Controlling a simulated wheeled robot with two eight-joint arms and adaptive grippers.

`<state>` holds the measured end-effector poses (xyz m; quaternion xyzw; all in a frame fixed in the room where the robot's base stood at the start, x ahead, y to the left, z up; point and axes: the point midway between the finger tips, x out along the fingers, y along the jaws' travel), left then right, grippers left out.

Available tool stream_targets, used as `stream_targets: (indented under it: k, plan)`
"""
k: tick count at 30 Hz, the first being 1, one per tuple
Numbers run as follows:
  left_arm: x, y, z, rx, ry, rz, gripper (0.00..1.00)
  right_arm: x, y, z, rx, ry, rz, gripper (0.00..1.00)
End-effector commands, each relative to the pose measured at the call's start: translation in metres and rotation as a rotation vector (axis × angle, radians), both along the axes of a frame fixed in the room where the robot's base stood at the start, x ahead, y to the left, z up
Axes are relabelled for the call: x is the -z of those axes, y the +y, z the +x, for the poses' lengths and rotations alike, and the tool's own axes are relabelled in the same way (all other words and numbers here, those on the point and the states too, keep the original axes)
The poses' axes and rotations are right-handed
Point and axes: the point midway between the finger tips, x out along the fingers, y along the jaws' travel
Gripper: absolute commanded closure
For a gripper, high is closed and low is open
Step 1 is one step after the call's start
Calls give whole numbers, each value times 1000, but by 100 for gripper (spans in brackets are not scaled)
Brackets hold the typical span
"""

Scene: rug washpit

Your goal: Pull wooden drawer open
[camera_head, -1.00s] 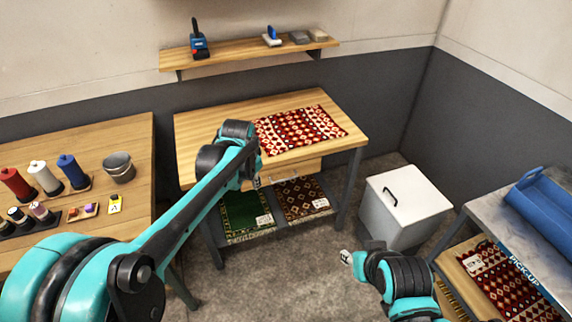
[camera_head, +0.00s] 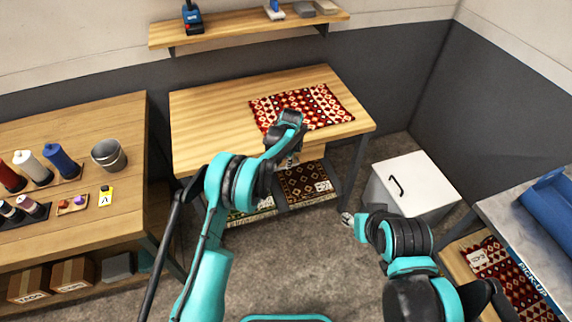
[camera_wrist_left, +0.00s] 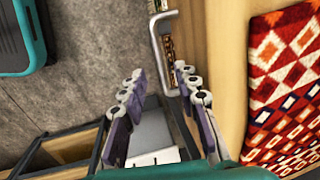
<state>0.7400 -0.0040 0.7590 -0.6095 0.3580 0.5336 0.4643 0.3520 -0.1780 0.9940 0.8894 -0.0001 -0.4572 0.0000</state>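The wooden drawer (camera_head: 312,153) sits under the front edge of the wooden table (camera_head: 205,120). It looks closed, though my left arm partly hides it. In the left wrist view, its light metal bar handle (camera_wrist_left: 158,40) stands out from the drawer front (camera_wrist_left: 197,45). My left gripper (camera_head: 292,160) is at the drawer front. In the left wrist view, its fingers (camera_wrist_left: 166,92) are apart, with the handle's near end at or just beyond the gap between the tips; contact cannot be told. My right gripper (camera_head: 347,218) hangs right of the table, too small to read.
A patterned red rug (camera_head: 310,105) lies on the table, with folded rugs (camera_head: 303,183) on the shelf below. A white lidded bin (camera_head: 415,185) stands right of the table. A side table with spools and a bucket (camera_head: 108,155) is at left. Grey floor in front is open.

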Motion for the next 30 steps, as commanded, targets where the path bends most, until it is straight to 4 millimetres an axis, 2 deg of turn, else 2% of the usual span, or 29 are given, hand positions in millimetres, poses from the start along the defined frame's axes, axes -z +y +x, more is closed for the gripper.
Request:
stream_targets:
  k: [1, 6, 17, 18, 21, 30]
  plan:
    - [12, 1, 2, -1, 0, 0, 69, 6, 0, 0, 0, 0, 0, 60]
    - [32, 2, 6, -2, 0, 0, 69, 13, 0, 0, 0, 0, 0, 60]
    - [39, 3, 7, -2, -1, -1, 69, 14, 0, 0, 0, 0, 0, 60]
    - [39, 3, 7, -2, -1, -1, 72, 14, 0, 0, 0, 0, 0, 60]
    - [39, 3, 7, -2, -1, -1, 98, 14, 0, 0, 0, 0, 0, 60]
    - [39, 2, 7, -2, -1, -1, 100, 14, 0, 0, 0, 0, 0, 60]
